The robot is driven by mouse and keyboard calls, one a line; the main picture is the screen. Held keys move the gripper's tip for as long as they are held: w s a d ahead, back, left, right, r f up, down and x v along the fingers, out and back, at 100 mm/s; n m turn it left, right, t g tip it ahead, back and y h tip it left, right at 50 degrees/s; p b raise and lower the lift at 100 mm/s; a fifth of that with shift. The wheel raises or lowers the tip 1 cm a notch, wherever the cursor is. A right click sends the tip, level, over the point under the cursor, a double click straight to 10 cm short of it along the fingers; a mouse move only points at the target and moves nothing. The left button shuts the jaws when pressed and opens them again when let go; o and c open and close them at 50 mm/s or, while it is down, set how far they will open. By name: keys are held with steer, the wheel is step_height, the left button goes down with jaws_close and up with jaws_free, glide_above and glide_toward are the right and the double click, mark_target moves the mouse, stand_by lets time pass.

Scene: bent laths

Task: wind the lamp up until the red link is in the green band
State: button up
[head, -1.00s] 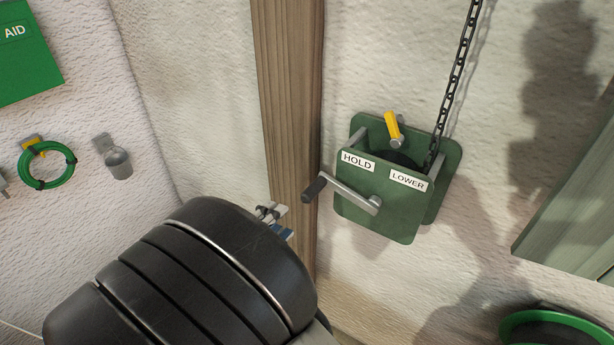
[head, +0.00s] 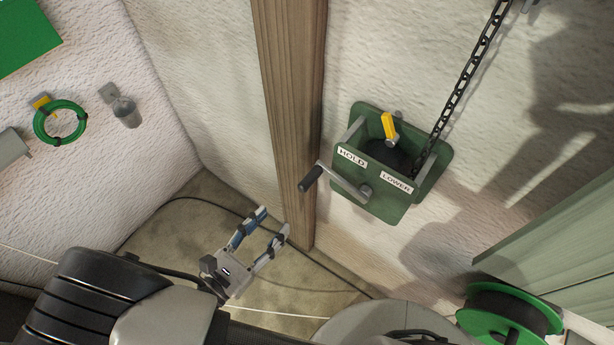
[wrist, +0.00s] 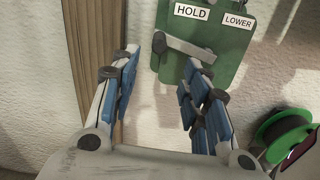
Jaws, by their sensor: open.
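The green winch box (head: 378,195) is fixed to the wall right of a wooden post. Its crank (head: 345,183) points left and slightly up, with a dark grip (head: 311,178) at its end. A yellow lever (head: 388,125) stands at the top, leaning toward the HOLD label's side. A dark chain (head: 468,75) runs from the box up out of view. No red link, green band or lamp shows. My gripper (head: 273,222) is open and empty, below and left of the crank grip. In the wrist view the crank (wrist: 188,47) lies beyond my fingertips (wrist: 162,65), apart from them.
The wooden post (head: 290,110) stands close behind the crank grip. A green reel (head: 510,315) and a grey-green board (head: 560,240) are at the lower right. A green hose coil (head: 60,122) and a small metal cup (head: 125,112) hang on the left wall.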

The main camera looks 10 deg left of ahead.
mark_target(301, 190)
steer(key=x, duration=1.4)
jaws_close()
